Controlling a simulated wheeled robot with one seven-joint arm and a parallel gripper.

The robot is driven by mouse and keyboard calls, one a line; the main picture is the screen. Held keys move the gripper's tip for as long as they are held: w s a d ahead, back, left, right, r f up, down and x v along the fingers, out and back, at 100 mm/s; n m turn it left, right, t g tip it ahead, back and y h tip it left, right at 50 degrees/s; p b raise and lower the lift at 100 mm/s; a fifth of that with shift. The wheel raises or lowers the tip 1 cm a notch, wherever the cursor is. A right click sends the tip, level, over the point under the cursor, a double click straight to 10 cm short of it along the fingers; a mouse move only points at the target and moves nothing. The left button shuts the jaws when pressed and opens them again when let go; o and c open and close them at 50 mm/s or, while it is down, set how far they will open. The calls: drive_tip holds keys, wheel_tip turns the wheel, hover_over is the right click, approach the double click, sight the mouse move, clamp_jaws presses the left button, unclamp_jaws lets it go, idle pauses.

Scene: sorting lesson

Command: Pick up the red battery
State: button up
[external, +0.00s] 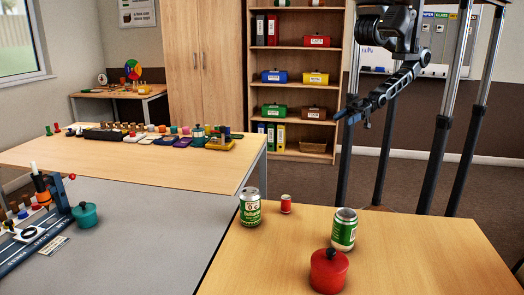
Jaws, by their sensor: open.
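A small red cylinder (286,204) with a pale top stands upright on the near wooden table (420,262); it looks like the red battery, though it is too small to read any marking. It stands between two green-and-white cans, the left can (250,207) and the right can (343,230), apart from both. My gripper (354,117) is open and empty. It hangs in the air above and to the right of the red cylinder, well clear of the table.
A red lidded pot (328,271) stands at the table's front. A teal pot (86,214) and tools stand on the grey surface (150,235) at left. The back-left table (110,153) holds a row of small objects. The near table's right side is clear.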

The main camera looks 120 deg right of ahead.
drive_tip(key=n+t+y+b, duration=0.1)
drive_tip(key=n+t+y, duration=0.1)
drive_tip(key=t+y, duration=0.1)
approach(286, 200)
drive_tip(key=f, duration=0.1)
drive_tip(key=shift+w+a, duration=0.1)
drive_tip(key=shift+w, duration=1.65)
drive_tip(key=shift+w+a+f+p, duration=0.1)
drive_tip(key=shift+w+p, duration=0.25)
drive_tip(key=shift+w, duration=1)
drive_tip(key=shift+w+f+p, duration=0.1)
drive_tip(key=shift+w+p, duration=0.25)
drive_tip(key=shift+w, duration=1.05)
drive_tip(key=shift+r, duration=0.1)
drive_tip(key=c, duration=1.1)
